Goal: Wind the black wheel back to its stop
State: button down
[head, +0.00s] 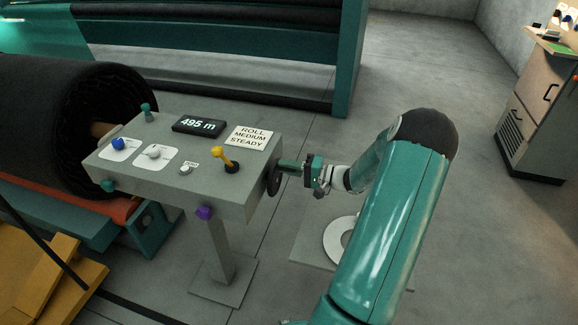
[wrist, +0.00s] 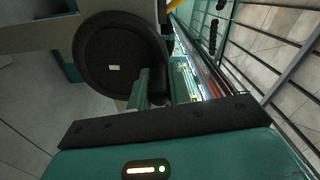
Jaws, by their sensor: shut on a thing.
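The black wheel (wrist: 110,45) is a dark disc with a raised rim and a small pale mark, on the right side of the grey control box. In the head view the wheel (head: 273,181) shows edge-on, partly hidden by my gripper. My gripper (head: 288,166) reaches it from the right. In the wrist view my gripper (wrist: 158,88) has its teal fingers closed around a dark handle (wrist: 158,92) at the wheel's rim. The grip itself is partly hidden in the head view.
The grey control box (head: 160,185) stands on a post and carries a yellow lever (head: 222,155), several knobs, a "495 m" display (head: 198,125) and a sign reading "ROLL MEDIUM STEADY" (head: 252,136). A black roll (head: 60,110) is at left. A cabinet (head: 540,105) stands far right.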

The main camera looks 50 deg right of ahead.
jog(key=shift+s+a+n, duration=0.1)
jog(key=shift+a+n, duration=0.1)
jog(key=shift+n, duration=0.3)
jog(key=c, duration=1.3)
grip_release()
jog(key=shift+s, duration=0.1)
jog(key=v, duration=1.3)
jog(key=shift+s+d, duration=0.2)
jog(key=shift+s, duration=0.05)
